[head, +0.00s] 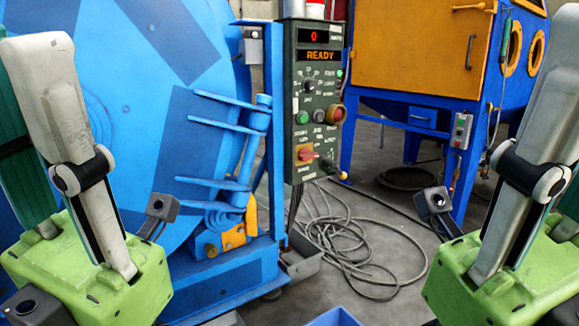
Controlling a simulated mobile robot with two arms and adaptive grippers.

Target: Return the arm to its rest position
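My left gripper (18,45) stands upright at the left edge of the head view. It has a green body, one pale grey finger and one dark green finger set apart behind it, and I see nothing between them. My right gripper (562,60) stands upright at the right edge in a mirrored pose.
The large blue drum machine (150,190) fills the left and middle. Its panel has knobs, buttons and a red-orange switch (305,154). A blue cabinet with an orange door (408,50) stands at the back right. Cables (345,235) lie on the floor. A blue edge (335,318) shows at the bottom.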

